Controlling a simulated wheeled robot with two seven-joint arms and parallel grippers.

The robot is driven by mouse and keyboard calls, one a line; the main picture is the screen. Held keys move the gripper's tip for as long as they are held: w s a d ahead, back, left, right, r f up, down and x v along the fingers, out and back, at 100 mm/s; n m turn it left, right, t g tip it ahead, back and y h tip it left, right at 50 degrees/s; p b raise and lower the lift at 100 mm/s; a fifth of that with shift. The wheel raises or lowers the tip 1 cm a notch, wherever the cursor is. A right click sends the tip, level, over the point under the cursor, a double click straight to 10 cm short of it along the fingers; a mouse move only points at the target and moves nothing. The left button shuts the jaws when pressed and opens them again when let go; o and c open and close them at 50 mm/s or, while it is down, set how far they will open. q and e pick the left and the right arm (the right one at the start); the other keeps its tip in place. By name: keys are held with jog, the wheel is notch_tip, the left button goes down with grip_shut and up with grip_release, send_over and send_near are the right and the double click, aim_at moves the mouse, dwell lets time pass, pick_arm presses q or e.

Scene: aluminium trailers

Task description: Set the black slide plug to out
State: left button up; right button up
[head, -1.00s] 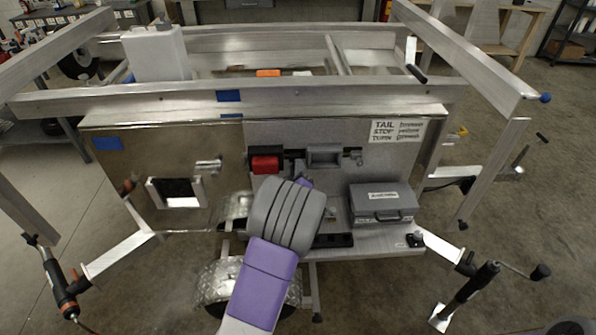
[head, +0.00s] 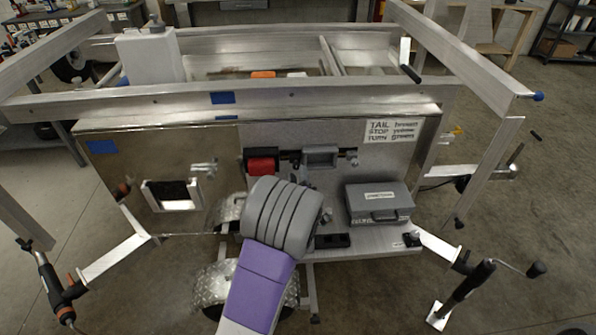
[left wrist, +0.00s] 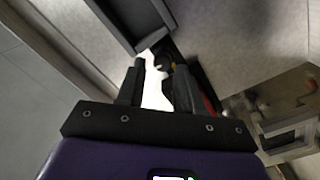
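On the trailer's front panel in the head view, a short rail carries a red block (head: 262,165), a grey block (head: 320,156) and small black pieces (head: 284,160) between them. I cannot tell for sure which black piece is the slide plug. My left gripper's wrist covers the panel just below the rail, and its fingers are hidden there. In the left wrist view my left gripper (left wrist: 158,88) has its two dark fingers apart, close to the panel. A dark part (left wrist: 169,68) shows between and beyond the fingertips; contact is unclear. My right gripper is not in view.
A grey case (head: 378,200) stands on the shelf right of my left wrist, with a flat black piece (head: 332,241) nearer. A white jug (head: 150,56) stands on the trailer frame. Frame beams (head: 290,100) cross above the panel.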

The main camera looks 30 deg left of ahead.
pick_arm(q)
jog(key=v, duration=0.5)
jog(key=shift+w, duration=0.1)
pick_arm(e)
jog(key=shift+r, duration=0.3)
